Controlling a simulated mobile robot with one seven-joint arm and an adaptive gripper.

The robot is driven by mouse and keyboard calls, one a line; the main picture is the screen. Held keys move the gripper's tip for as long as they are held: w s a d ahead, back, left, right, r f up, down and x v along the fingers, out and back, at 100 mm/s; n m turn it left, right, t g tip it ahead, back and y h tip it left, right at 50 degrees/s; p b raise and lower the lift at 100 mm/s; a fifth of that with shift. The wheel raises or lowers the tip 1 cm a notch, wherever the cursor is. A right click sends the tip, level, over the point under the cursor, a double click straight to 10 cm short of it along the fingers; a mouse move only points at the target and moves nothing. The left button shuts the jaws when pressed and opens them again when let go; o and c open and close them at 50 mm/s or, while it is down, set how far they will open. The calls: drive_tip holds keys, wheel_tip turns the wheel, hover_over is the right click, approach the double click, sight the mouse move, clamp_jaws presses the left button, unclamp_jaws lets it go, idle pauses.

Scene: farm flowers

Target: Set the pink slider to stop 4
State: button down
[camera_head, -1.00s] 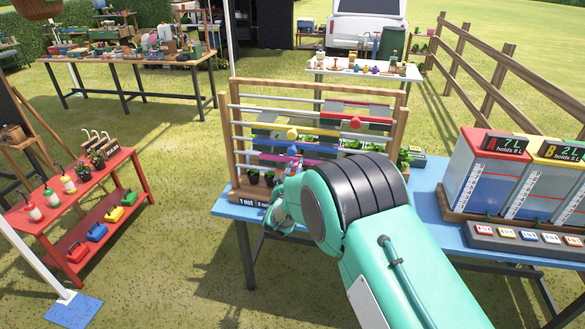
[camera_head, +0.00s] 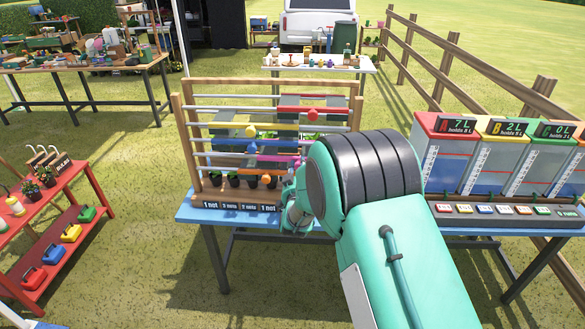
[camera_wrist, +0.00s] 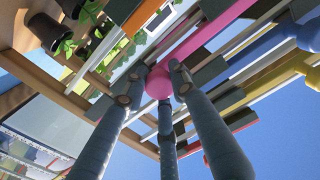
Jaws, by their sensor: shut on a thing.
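The pink slider's round knob (camera_wrist: 159,82) sits between the three grey fingers of my gripper (camera_wrist: 157,93) in the wrist view, which are shut on it. The pink bar (camera_wrist: 207,30) runs up and right behind the knob. In the head view my gripper (camera_head: 294,190) is at the lower right of the wooden slider frame (camera_head: 176,125). The pink bar (camera_head: 276,158) shows there in part near the low rails, and my arm hides the frame's lower right. I cannot read which stop the pink slider is at.
Blue (camera_head: 252,149), yellow (camera_head: 253,131) and red (camera_head: 313,115) knobs are on higher rails. Potted plants (camera_head: 234,180) stand behind the lowest rails, and label plates (camera_head: 240,206) line the base. Coloured tanks (camera_head: 455,150) stand to the right on the blue table (camera_head: 470,228).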

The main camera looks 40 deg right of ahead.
drive_tip(key=shift+d+r, duration=0.25)
drive_tip(key=shift+r, duration=0.3)
drive_tip(key=c, duration=1.4)
unclamp_jaws()
drive_tip(key=shift+s, duration=0.1)
drive_tip(key=shift+c, duration=0.2)
drive_tip(key=shift+o, duration=0.4)
drive_tip(key=shift+a+f, duration=0.1)
drive_tip(key=shift+f, duration=0.1)
drive_tip(key=shift+a+f, duration=0.1)
drive_tip(key=v, duration=1.2)
